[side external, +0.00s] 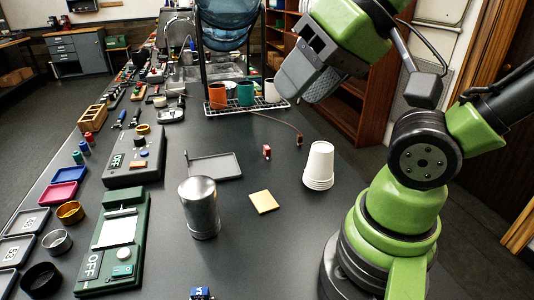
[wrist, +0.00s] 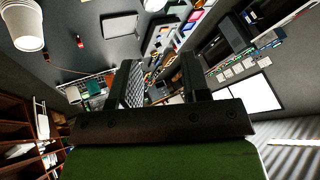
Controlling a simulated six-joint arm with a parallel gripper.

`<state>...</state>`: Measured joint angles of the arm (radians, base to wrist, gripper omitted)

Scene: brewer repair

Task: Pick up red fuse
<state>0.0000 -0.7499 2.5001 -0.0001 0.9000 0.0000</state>
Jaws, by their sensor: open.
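The red fuse (side external: 267,151) is a small red piece on the dark table, between the grey tray and the stack of white cups in the side external view. It also shows near the top left of the wrist view (wrist: 79,40). My gripper (wrist: 160,68) is open, with nothing seen between its two dark fingers. In the side external view my arm's end is raised at the upper right, above and well away from the fuse.
A stack of white cups (side external: 319,165) stands right of the fuse, and a grey tray (side external: 214,166) lies left. A metal canister (side external: 199,208) and a tan square (side external: 263,202) are nearer. A rack (side external: 249,108) with mugs stands behind; a cable with a reddish end (side external: 299,139) lies nearby.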

